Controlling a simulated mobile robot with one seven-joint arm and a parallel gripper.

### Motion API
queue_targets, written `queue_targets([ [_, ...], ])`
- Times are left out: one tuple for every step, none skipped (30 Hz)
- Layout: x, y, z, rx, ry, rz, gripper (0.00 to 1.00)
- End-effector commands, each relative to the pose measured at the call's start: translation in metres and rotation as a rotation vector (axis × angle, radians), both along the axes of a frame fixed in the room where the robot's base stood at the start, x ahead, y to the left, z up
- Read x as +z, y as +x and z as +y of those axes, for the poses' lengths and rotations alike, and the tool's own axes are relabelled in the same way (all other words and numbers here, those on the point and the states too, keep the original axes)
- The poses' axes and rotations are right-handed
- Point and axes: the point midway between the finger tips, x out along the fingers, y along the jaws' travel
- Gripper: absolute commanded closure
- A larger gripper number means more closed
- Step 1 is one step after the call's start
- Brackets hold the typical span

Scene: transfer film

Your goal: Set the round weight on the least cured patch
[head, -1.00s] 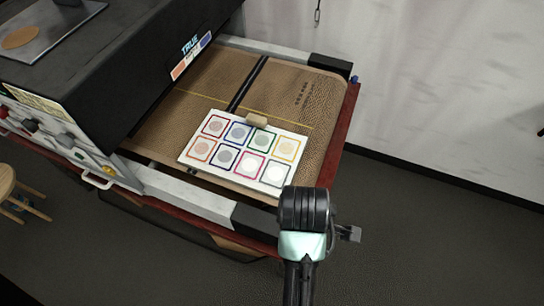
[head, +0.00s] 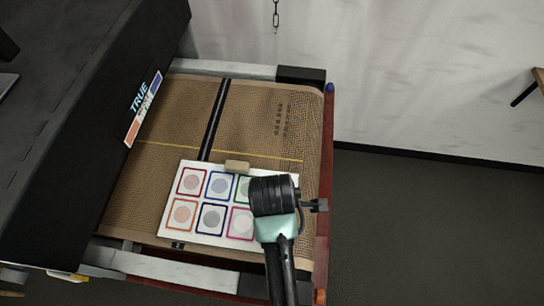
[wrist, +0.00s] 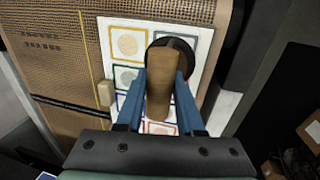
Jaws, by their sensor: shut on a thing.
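My gripper (wrist: 162,78) is shut on the wooden handle of the round weight (wrist: 159,95), whose dark round base shows behind the handle in the wrist view. The weight is over one end of the white card (head: 170,228); I cannot tell whether it touches. In the head view my arm's end (head: 274,200) hides the weight and the card's right side. Visible patches have red (head: 191,182), blue (head: 220,185), orange (head: 182,214), navy (head: 211,218) and pink (head: 241,223) frames. A green-framed patch (head: 244,188) is partly covered. A yellow-framed patch (wrist: 128,43) shows in the wrist view.
The card lies on a brown mesh belt (head: 255,120) with a black strip across it. A small tan block (head: 237,167) sits at the card's far edge. A large dark housing (head: 95,110) stands left. A red rail (head: 326,150) edges the belt on the right.

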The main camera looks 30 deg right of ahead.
Motion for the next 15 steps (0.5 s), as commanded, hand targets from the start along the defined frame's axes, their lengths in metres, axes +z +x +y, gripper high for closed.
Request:
queue_targets([
  [-0.005,0.0,-0.001,-0.001,-0.002,-0.003,1.0],
  [-0.009,0.0,-0.001,-0.001,-0.002,-0.003,1.0],
  [-0.013,0.001,-0.001,-0.001,-0.003,-0.004,1.0],
  [-0.015,0.001,-0.001,0.0,-0.002,-0.003,1.0],
  [-0.017,0.001,-0.001,0.0,-0.003,-0.004,1.0],
  [-0.02,0.001,-0.001,0.0,-0.003,-0.006,1.0],
  [-0.022,0.001,-0.001,0.0,-0.003,-0.005,1.0],
  [-0.025,0.001,-0.001,-0.001,-0.002,-0.003,1.0],
  [-0.03,0.001,-0.001,-0.001,-0.002,-0.003,1.0],
  [-0.035,0.0,-0.001,-0.002,-0.001,-0.002,1.0],
  [-0.039,0.0,0.0,-0.002,-0.001,-0.003,1.0],
  [-0.045,0.001,-0.001,-0.001,-0.002,-0.003,1.0],
  [-0.048,0.001,-0.001,-0.001,-0.002,-0.003,1.0],
  [-0.052,0.001,-0.001,-0.001,-0.002,-0.003,1.0],
  [-0.056,0.001,-0.001,-0.002,-0.002,-0.004,1.0],
])
